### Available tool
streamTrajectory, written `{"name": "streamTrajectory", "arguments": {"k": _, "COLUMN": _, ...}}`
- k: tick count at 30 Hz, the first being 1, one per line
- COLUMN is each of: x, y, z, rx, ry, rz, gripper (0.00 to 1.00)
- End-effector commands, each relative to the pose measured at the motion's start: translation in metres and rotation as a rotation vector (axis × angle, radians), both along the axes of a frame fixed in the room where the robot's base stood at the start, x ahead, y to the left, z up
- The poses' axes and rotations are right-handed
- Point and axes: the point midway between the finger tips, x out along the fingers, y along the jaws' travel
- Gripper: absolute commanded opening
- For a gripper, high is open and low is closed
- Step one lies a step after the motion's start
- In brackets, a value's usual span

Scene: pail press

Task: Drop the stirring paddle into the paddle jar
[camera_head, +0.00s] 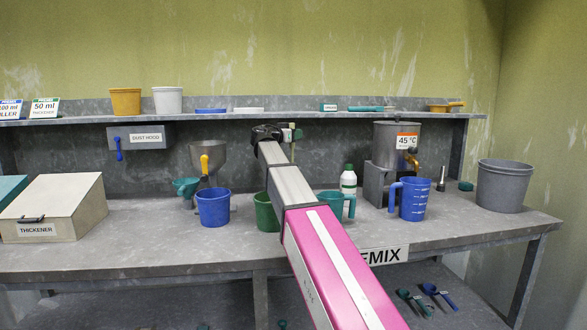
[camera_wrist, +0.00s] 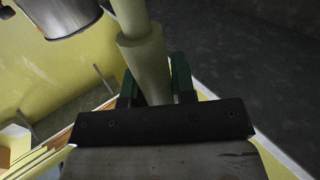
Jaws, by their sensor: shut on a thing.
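My gripper (camera_head: 289,134) is raised above the bench, in front of the back panel and below the shelf. In the wrist view its green fingers (camera_wrist: 155,82) are shut on a pale cream rod with a thicker collar (camera_wrist: 142,50), which I take to be the stirring paddle. The rod runs out of the top of that view, so its far end is hidden. In the head view only a small pale piece (camera_head: 292,126) shows at the fingers. A dark green pot (camera_head: 262,212) stands partly behind my arm. It may be the paddle jar, but I see no label on it.
A blue jug (camera_head: 213,208), a teal jug (camera_head: 333,204), a white bottle (camera_head: 348,181) and another blue jug (camera_head: 414,200) stand along the bench (camera_head: 150,245). A metal tank (camera_head: 397,145) and a grey bucket (camera_head: 503,185) are to the right. The shelf (camera_head: 220,120) runs above.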

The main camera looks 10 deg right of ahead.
Motion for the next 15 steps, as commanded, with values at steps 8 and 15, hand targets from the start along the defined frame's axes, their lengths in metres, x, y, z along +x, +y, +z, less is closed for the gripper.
{"name": "streamTrajectory", "arguments": {"k": 8, "x": 0.000, "y": 0.000, "z": -0.039, "rx": 0.001, "ry": -0.001, "rz": 0.001, "gripper": 0.00}}
{"name": "streamTrajectory", "arguments": {"k": 15, "x": -0.001, "y": 0.000, "z": -0.067, "rx": 0.000, "ry": 0.000, "rz": 0.001, "gripper": 0.00}}
